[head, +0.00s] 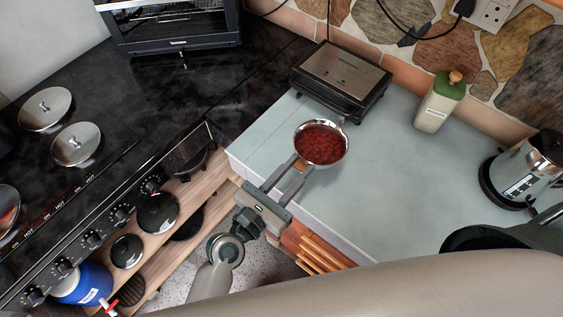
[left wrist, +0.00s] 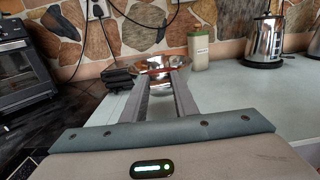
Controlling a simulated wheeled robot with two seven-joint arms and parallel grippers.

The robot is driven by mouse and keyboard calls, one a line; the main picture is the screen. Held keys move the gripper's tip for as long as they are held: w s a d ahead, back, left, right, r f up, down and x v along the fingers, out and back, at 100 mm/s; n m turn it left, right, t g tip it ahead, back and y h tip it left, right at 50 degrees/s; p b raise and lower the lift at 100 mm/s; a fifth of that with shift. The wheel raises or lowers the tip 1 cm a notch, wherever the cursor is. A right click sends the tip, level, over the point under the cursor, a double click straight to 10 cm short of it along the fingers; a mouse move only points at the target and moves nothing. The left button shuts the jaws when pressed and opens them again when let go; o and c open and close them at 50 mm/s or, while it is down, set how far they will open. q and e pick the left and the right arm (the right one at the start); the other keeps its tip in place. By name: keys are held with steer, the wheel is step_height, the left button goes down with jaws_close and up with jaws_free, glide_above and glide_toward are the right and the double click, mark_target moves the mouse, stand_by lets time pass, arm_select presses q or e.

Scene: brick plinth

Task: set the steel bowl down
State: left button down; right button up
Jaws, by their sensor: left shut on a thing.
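The steel bowl (head: 341,155) is a small round shiny bowl with dark red contents. In the head view it is over the pale blue-grey worktop (head: 400,185), in front of the toaster-like appliance. My left gripper (head: 300,165) reaches in from the lower left and is shut on the near edge of the bowl. In the left wrist view the bowl (left wrist: 160,62) sits at the tips of the two fingers, roughly level. I cannot tell whether its base touches the worktop; its underside is hidden. My right gripper is not in view.
A black and steel appliance (head: 342,77) stands just behind the bowl. A green-topped bottle (head: 440,103) and a steel kettle (head: 530,170) stand to the right. The black stove (head: 150,100) is at left. The worktop right of the bowl is clear.

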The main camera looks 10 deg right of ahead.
arm_select(q)
steer(key=w+f+b, duration=0.1)
steer(key=w+b, duration=0.1)
steer(key=w+a+f+b, duration=0.1)
steer(key=w+f+b, duration=0.1)
steer(key=w+a+f+b, duration=0.1)
steer(key=w+b, duration=0.1)
steer(key=w, duration=0.1)
steer(key=shift+w+a+f, duration=0.1)
steer(key=shift+f, duration=0.3)
steer(key=shift+w+a, duration=0.1)
steer(key=shift+w, duration=0.3)
step_height(320, 180, down, 4)
steer(key=b, duration=0.5)
steer(key=shift+f, duration=0.1)
steer(key=shift+f, duration=0.1)
steer(key=c, duration=1.4)
jaws_free()
steer(key=shift+s, duration=0.1)
